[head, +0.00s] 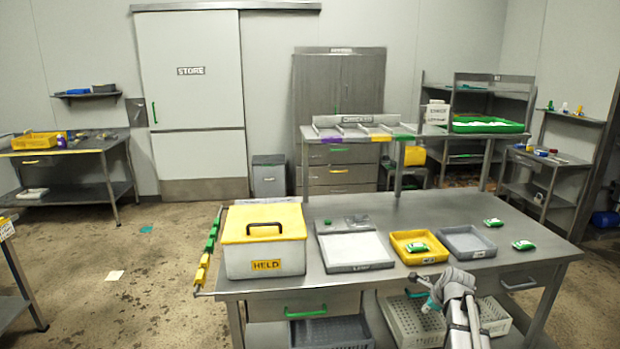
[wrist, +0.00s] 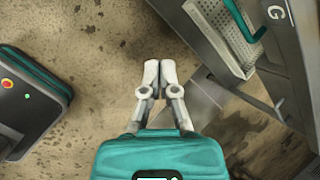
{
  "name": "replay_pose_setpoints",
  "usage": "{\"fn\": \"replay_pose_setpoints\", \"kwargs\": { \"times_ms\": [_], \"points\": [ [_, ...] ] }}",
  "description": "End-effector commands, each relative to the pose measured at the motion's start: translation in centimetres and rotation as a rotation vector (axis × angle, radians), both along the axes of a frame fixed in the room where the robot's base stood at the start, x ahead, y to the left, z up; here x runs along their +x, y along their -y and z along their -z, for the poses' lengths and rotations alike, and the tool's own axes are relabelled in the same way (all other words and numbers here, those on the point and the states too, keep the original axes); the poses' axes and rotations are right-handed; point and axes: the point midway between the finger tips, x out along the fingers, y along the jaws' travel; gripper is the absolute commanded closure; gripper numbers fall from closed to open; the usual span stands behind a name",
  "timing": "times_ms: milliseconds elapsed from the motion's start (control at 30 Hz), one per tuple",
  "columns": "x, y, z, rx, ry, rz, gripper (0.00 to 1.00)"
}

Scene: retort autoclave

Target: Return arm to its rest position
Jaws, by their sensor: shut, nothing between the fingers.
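In the wrist view my gripper (wrist: 160,68) points down over the stained floor. Its two pale fingers are together at the tips, with nothing between them, in front of the teal gripper body. In the head view my grey arm rises at the bottom, right of centre, at the front edge of the steel table (head: 400,285). A small teal part of my gripper shows left of the arm, and its fingertips are hard to make out there.
A yellow-lidded box (head: 265,262), a white-topped tray (head: 352,250), a yellow tray (head: 432,257) and a grey tray (head: 480,252) stand on the table. Perforated crates (head: 405,325) sit below; one shows close right of my gripper in the wrist view (wrist: 205,30). Floor on the left is mostly clear.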

Motion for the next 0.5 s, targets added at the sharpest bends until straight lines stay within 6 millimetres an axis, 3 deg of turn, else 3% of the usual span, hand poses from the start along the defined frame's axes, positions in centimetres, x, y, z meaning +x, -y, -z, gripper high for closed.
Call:
{"fn": "replay_pose_setpoints", "kwargs": {
  "times_ms": [100,500],
  "points": [
    [-1.9,-2.7,-0.3,-0.085,-0.022,-0.187,1.0],
    [-8.0,-9.8,-0.9,-0.336,-0.084,-0.839,1.0]
  ]
}}
